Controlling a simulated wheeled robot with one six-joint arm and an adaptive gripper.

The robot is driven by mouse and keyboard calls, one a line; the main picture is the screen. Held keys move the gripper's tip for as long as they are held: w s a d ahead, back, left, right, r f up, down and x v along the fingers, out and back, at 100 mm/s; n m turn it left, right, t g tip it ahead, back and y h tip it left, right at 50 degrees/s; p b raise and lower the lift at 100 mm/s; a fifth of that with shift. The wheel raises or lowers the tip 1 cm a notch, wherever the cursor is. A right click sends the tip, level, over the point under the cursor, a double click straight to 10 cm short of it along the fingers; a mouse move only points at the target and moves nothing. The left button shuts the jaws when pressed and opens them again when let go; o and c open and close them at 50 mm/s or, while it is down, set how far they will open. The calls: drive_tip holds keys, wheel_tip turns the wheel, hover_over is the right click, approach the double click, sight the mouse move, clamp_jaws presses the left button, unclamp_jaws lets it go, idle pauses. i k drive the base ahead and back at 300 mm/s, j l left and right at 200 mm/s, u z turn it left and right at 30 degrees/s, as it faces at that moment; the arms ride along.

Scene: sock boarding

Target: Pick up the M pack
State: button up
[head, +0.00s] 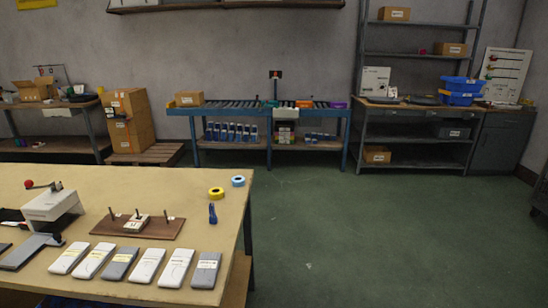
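Several flat, elongated packs lie side by side in a row along the near edge of the tan table (160,190). Some are white, such as the leftmost pack (68,258) and a white pack (147,266); others are grey, such as a grey pack (119,263) and the rightmost pack (206,270). Their markings are too small to read, so I cannot tell which is the M pack. Behind them, a brown board (138,226) with dark upright pegs carries a small white marked block (136,223). My gripper is not in view.
A white device (50,205) with a red knob stands at the table's left. Yellow tape (216,193), blue tape (238,181) and a blue tool (212,213) lie near the right edge. Green floor (380,230) is open to the right. A roller bench (258,112) and shelving line the wall.

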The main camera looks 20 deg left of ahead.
sight(135, 225)
drive_tip(key=i+u, duration=0.2)
drive_tip(key=u, duration=0.25)
drive_tip(key=i+l+u, duration=0.1)
drive_tip(key=u, duration=0.35)
drive_tip(key=i+l+u, duration=0.2)
drive_tip(key=u, duration=0.25)
drive_tip(key=i+l+u, duration=0.25)
drive_tip(key=u, duration=0.2)
drive_tip(key=i+l+u, duration=0.15)
drive_tip(key=u, duration=0.3)
drive_tip(key=i+l+u, duration=0.25)
drive_tip(key=l+u, duration=0.25)
drive_tip(key=l, duration=0.2)
drive_tip(key=i+l+u, duration=0.1)
drive_tip(key=l+u, duration=0.15)
drive_tip(key=l, duration=0.15)
